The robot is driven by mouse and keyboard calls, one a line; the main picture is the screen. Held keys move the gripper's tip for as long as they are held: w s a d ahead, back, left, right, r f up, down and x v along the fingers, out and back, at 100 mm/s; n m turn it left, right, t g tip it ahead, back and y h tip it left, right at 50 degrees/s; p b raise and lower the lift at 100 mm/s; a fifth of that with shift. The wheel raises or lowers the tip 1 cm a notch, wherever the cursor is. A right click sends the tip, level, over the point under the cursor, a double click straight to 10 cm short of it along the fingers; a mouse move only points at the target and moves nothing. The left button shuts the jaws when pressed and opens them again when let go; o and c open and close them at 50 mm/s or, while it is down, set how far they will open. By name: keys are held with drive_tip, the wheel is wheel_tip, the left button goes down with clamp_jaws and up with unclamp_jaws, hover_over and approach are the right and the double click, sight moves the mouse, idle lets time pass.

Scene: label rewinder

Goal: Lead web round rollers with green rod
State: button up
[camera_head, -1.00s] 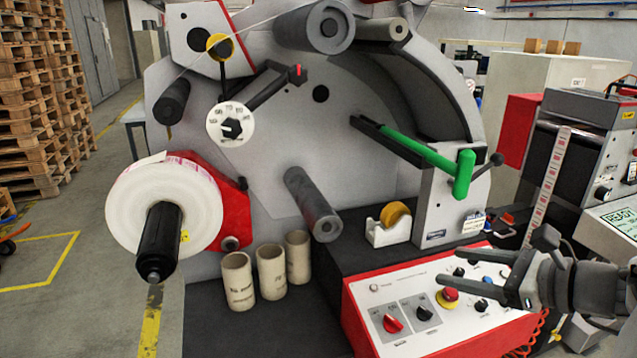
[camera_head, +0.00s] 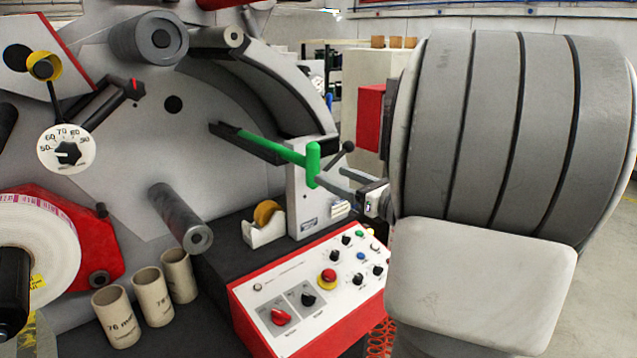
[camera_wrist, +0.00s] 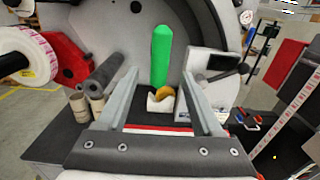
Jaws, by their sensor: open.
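The green rod (camera_head: 275,147) lies in a black slotted holder on the machine face, its upright handle (camera_head: 313,163) toward me. My gripper (camera_head: 335,184) is just right of the handle, partly hidden behind my arm. In the wrist view my gripper (camera_wrist: 159,80) is open, with the green handle (camera_wrist: 162,52) ahead between the two fingers; contact cannot be told. A large grey roller (camera_head: 148,38) and a small roller (camera_head: 216,40) are at the top. Another grey roller (camera_head: 180,216) sticks out lower down. The white label reel (camera_head: 38,240) is at the left edge.
A tape dispenser (camera_head: 266,223) and a red-edged control panel (camera_head: 320,290) stand below the rod. Several cardboard cores (camera_head: 152,296) stand at lower left. A black-knobbed lever (camera_head: 344,150) is close behind the handle. A dial (camera_head: 66,148) is at left.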

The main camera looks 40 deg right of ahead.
sight(317, 149)
drive_tip(key=shift+w+a+b, duration=0.15)
drive_tip(key=shift+w+b, duration=0.05)
drive_tip(key=shift+w, duration=1.75)
drive_tip(key=shift+w+a+b, duration=0.15)
drive_tip(key=shift+w+b, duration=0.05)
drive_tip(key=shift+w, duration=1.75)
drive_tip(key=shift+c, duration=0.3)
clamp_jaws()
drive_tip(key=shift+r, duration=0.15)
drive_tip(key=shift+r+p, duration=1)
drive_tip(key=shift+r, duration=0.4)
drive_tip(key=shift+r, duration=0.1)
drive_tip(key=shift+r+p, duration=0.35)
drive_tip(key=shift+r, duration=0.2)
drive_tip(key=s+d, duration=0.2)
drive_tip(key=s, duration=2.5)
